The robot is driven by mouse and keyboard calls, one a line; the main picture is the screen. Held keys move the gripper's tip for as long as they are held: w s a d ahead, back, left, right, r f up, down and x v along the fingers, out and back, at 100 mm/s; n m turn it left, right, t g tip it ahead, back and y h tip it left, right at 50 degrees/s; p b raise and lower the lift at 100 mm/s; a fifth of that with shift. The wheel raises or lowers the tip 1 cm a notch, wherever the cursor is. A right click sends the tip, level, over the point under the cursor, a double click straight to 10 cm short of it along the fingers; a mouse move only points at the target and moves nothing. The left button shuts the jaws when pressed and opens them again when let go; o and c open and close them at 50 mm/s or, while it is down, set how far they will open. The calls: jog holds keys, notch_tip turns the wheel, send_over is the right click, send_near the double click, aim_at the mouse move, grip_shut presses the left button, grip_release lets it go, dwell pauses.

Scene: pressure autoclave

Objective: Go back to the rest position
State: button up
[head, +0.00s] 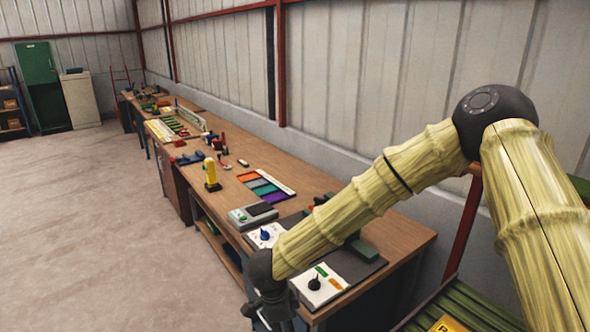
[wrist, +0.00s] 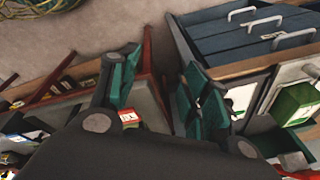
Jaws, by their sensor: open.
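My gripper (head: 266,308) is at the lower middle of the head view, at the near end of the workbench (head: 405,235), pointing down. Its fingertips are hard to make out there. In the wrist view my gripper (wrist: 160,65) shows two teal fingers spread apart with nothing between them. A white panel with a dark knob (head: 316,284) lies just right of the gripper. Another white panel with a blue knob (head: 265,236) is partly hidden behind my arm. A grey boxy device (head: 252,216) sits beyond them.
A yellow upright tool (head: 211,174) and a coloured strip board (head: 266,187) stand farther along the bench. Blue drawers with pale handles (wrist: 255,38) show in the wrist view. Green slatted crates (head: 475,300) lie at lower right. The floor (head: 90,220) at left is clear.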

jog(key=s+d+f+n+t+b, duration=0.1)
jog(key=s+d+f+n, duration=0.35)
jog(key=d+f, duration=0.4)
jog(key=s+d+f+n+t+b, duration=0.1)
jog(key=s+d+f+n, duration=0.4)
jog(key=f, duration=0.7)
jog(key=s+d+f+n+g, duration=0.1)
jog(key=s+d+f+n, duration=0.1)
jog(key=s+d, duration=0.2)
jog(key=s+d+f+n+g+y+b, duration=0.1)
jog(key=s+d+f+n, duration=0.2)
jog(key=s, duration=0.8)
jog(key=s+d+f+n+g+b, duration=0.1)
jog(key=s+d, duration=0.3)
jog(key=s, duration=0.4)
jog(key=shift+d+f+n+y, duration=0.3)
jog(key=shift+f+n, duration=0.35)
jog(key=shift+f, duration=0.25)
